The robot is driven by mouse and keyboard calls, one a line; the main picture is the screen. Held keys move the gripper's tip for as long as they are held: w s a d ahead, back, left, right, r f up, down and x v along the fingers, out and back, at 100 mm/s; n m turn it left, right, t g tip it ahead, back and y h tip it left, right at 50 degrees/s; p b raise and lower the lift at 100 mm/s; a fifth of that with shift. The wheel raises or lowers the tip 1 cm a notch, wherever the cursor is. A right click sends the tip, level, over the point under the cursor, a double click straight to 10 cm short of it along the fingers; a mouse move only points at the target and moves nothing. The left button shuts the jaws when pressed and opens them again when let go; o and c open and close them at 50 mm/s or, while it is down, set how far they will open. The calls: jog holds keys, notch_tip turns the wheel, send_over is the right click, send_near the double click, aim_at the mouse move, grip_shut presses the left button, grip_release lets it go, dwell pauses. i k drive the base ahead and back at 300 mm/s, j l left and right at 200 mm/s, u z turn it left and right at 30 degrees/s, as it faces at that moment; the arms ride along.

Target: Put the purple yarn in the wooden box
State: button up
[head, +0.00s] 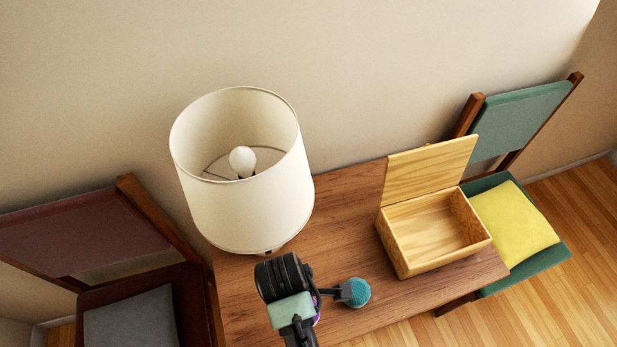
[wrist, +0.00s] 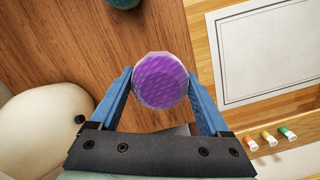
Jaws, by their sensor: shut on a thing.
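The purple yarn (wrist: 161,80) is a round ball between the blue fingers of my gripper (wrist: 163,88) in the wrist view. My gripper is shut on it. In the head view only a sliver of the purple yarn (head: 316,318) shows behind my gripper (head: 328,300), which is over the front of the table, left of the wooden box. The wooden box (head: 410,263) is pale wood and stands on the right part of the table. Its lid (head: 428,168) is raised at the back, and its visible inside is empty.
A teal yarn ball (head: 357,293) is beside my gripper, toward the box. A large white lamp (head: 250,205) stands at the table's left back. Chairs flank the table (head: 350,215); the right one holds a yellow cushion (head: 510,225). Bare tabletop lies between lamp and box.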

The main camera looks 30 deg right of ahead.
aim_at(443, 231)
jog(key=l+z, duration=0.15)
jog(key=l, duration=0.25)
jog(key=i+l+z, duration=0.15)
jog(key=l, duration=0.25)
jog(key=l+z, duration=0.15)
jog(key=l, duration=0.3)
jog(key=i+l+z, duration=0.15)
jog(key=l, duration=0.2)
